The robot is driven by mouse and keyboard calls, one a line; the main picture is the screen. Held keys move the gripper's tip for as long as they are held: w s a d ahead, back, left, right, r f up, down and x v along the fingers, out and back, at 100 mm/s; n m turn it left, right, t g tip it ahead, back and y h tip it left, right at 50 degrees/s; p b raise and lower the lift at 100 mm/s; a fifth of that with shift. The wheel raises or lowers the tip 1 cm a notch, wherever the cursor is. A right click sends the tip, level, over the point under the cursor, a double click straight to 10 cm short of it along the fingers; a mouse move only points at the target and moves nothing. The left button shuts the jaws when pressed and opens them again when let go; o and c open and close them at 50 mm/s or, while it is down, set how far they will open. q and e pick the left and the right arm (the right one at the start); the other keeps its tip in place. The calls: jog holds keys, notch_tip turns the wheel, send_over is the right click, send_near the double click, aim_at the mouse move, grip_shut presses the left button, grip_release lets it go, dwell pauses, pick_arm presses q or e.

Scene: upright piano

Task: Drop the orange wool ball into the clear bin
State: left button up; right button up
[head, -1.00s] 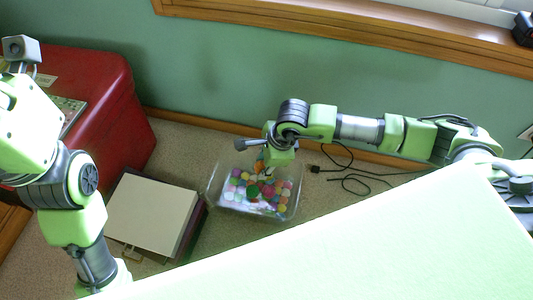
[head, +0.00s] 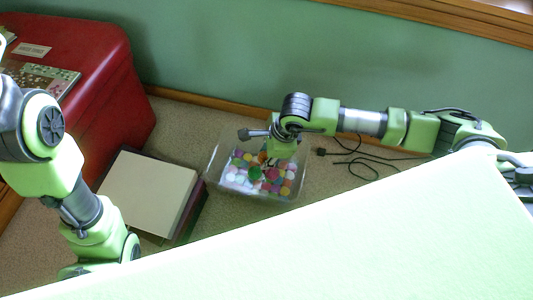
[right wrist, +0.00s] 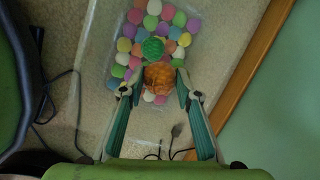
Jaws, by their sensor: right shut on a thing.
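The orange wool ball (right wrist: 160,77) sits between the fingertips of my right gripper (right wrist: 158,88), which is shut on it. The clear bin (head: 213,166) stands on the carpet by the green wall and holds many small coloured balls and a green ball (right wrist: 153,48). In the head view my right gripper (head: 272,161) points down over the bin, and its fingers and the orange ball are largely hidden by the wrist. In the right wrist view the ball appears over the bin's contents; its exact height above them is unclear. My left arm shows, but its gripper does not.
A dark box with a cream top (head: 150,190) stands left of the bin. A red chest (head: 115,75) is further left. A black cable (head: 365,155) lies on the carpet to the right. A large pale surface (head: 330,245) fills the lower right foreground.

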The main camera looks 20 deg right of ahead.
jog(key=o, duration=0.9)
jog(key=v, duration=1.2)
jog(key=shift+a, duration=0.15)
